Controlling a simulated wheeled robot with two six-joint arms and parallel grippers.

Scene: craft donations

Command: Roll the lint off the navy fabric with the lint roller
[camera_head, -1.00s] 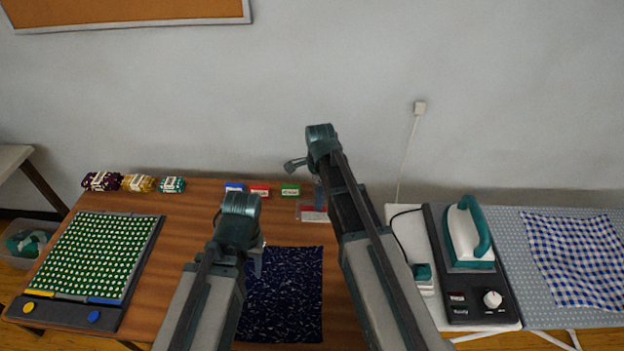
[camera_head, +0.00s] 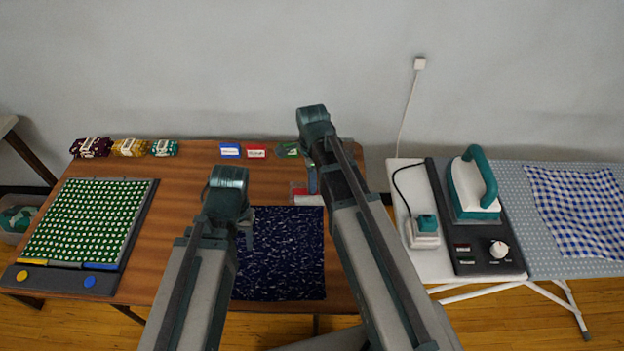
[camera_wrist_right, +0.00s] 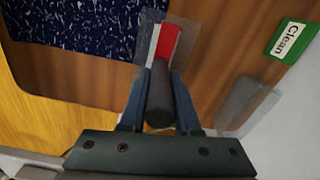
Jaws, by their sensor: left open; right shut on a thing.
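The navy fabric (camera_head: 285,265) lies flat on the brown table, with pale lint specks over it; it also shows in the wrist view (camera_wrist_right: 85,20). My right gripper (camera_wrist_right: 160,100) is shut on the dark handle of the lint roller (camera_wrist_right: 160,98). The red and white part beyond the handle lies over a clear sheet or tray (camera_wrist_right: 185,70) beside the fabric; I cannot tell whether they touch. In the head view my right gripper (camera_head: 311,185) is just beyond the fabric's far right corner. My left gripper (camera_head: 247,236) is open and empty near the fabric's left side.
Blue (camera_head: 230,151), red (camera_head: 256,151) and green (camera_head: 285,150) cards lie at the back; the green one reads "Clean" (camera_wrist_right: 290,40). A green dotted cloth on a board (camera_head: 85,222) is at left. An iron (camera_head: 472,188) stands at right. Table between board and fabric is clear.

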